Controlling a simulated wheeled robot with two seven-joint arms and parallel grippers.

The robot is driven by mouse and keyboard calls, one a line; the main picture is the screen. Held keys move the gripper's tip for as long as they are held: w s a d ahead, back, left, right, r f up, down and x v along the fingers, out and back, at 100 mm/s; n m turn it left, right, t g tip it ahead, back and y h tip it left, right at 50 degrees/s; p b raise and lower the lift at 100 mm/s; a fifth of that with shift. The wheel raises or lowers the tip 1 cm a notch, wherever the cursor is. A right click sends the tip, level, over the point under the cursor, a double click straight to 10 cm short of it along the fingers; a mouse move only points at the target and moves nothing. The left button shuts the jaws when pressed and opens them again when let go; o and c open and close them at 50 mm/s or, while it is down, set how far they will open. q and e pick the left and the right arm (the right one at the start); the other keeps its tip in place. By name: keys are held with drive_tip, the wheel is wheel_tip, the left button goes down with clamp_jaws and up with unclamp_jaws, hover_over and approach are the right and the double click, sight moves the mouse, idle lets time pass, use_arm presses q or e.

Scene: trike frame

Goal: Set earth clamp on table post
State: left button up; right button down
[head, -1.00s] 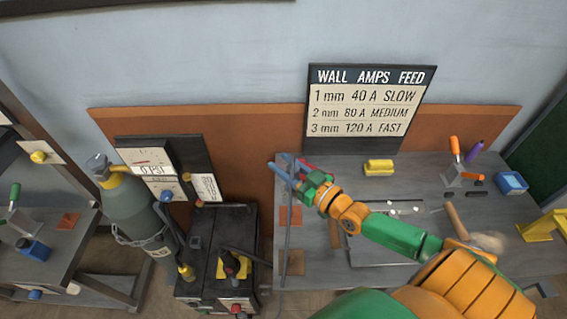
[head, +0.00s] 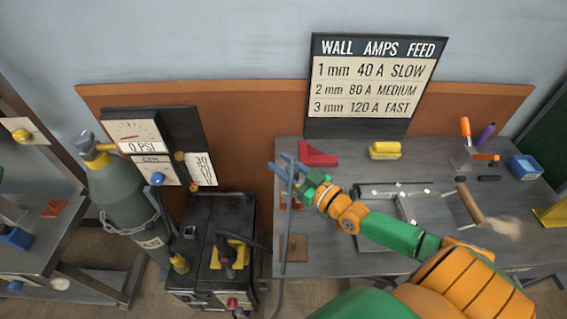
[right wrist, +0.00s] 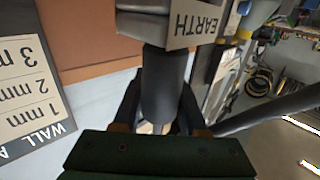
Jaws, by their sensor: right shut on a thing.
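My right gripper (head: 308,187) is shut on the earth clamp (head: 283,171), above the left end of the workbench (head: 330,262). The clamp has blue-grey prongs pointing up and left. In the right wrist view, the clamp's EARTH label (right wrist: 196,27) is near the top, and its dark round handle (right wrist: 166,85) sits between my fingers. A grey cable (head: 284,250) hangs from the clamp past the bench's left edge. I cannot make out the table post; the clamp and gripper may hide it. My left gripper is not in view.
A red angled block (head: 317,154) lies just right of the clamp. A yellow block (head: 385,150), a hammer (head: 471,205) and a blue box (head: 525,167) are farther right. A black welding machine (head: 212,245) and a gas cylinder (head: 125,200) stand left of the bench.

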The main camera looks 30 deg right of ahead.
drive_tip(key=shift+f, duration=0.4)
idle(0.4)
drive_tip(key=shift+c, duration=1.9)
unclamp_jaws()
wheel_tip(320, 180, up, 3)
drive_tip(key=shift+f+p, duration=0.1)
drive_tip(key=shift+p, duration=0.35)
drive_tip(key=s+a+r+p, duration=0.5)
drive_tip(key=s+r, duration=0.5)
drive_tip(key=s, duration=0.2)
drive_tip(key=shift+s+a, duration=0.2)
drive_tip(key=shift+a, duration=0.65)
